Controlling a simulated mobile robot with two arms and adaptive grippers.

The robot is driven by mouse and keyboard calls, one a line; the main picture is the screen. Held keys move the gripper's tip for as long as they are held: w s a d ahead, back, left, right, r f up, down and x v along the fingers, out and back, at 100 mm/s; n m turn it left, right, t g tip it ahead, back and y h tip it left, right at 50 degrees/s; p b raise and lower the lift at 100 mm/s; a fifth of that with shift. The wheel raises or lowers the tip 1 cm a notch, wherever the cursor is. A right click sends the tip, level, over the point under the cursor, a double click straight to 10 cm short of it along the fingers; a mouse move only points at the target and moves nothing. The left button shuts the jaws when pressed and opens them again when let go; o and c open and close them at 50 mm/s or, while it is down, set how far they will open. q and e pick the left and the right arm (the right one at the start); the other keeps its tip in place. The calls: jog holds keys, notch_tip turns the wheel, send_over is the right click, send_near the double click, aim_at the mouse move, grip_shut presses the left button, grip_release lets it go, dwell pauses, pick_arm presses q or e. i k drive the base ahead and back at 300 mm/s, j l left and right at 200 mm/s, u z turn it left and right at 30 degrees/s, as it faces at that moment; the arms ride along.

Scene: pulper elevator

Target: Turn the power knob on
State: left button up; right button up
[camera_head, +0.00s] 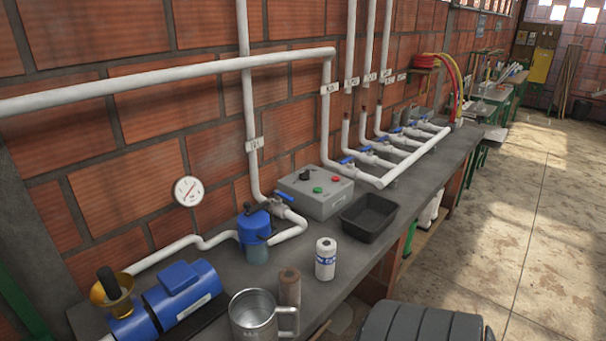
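A grey control box (318,205) sits on the dark bench against the brick wall. On its sloped top is a black knob (304,175), with a green button (317,190) and a red button (335,179) beside it. The knob is too small to read its setting. Neither of my grippers is in view, and nothing covers the box top.
A black tray (368,214) is right of the box. Blue-handled valves on white pipes (372,160) run behind it. A blue-topped filter (254,229), blue motor (180,296), white bottle (325,259) and metal mug (253,317) stand nearer. Open floor (520,220) lies right.

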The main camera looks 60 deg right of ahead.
aim_at(304, 175)
jog(key=z, duration=2.05)
jog(key=l, duration=0.1)
